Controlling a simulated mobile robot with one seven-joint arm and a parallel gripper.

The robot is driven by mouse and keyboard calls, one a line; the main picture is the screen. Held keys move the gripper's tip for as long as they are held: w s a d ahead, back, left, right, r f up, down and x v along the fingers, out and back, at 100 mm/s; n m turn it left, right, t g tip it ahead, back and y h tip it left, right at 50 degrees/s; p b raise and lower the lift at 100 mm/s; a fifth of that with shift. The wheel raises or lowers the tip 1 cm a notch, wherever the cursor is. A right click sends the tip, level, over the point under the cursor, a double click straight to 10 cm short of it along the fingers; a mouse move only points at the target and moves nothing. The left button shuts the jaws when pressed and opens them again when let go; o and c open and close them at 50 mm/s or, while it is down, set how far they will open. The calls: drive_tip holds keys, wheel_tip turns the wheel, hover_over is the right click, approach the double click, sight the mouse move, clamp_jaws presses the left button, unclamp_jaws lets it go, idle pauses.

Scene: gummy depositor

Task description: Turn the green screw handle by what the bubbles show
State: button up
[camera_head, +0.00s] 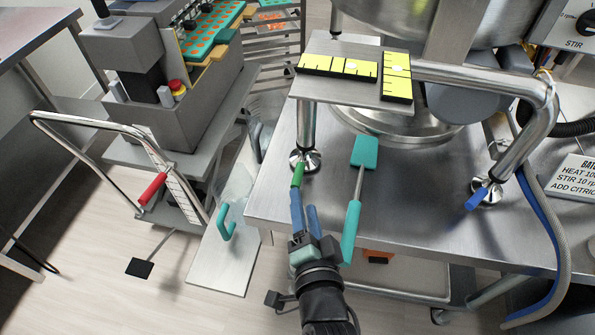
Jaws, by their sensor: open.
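The green screw handle (298,174) sticks out from the round foot of the kettle frame's left leg, near the steel table's left front edge. My gripper (303,201) is open, its blue fingers pointing up at the handle's near end. Whether they touch or straddle it, I cannot tell. Two yellow bubble vials lie on a metal plate above. In the crosswise vial (325,65) the pale bubble seems right of the middle. In the lengthwise vial (397,88) the bubble seems toward the far end.
A teal spatula (364,153) lies right of my gripper, its handle over the table edge. A blue screw handle (478,198) sits at the right foot. A cart with a red grip (152,188) stands left.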

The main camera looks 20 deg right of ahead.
sight(298, 173)
drive_tip(key=x, duration=0.9)
clamp_jaws()
idle(1.3)
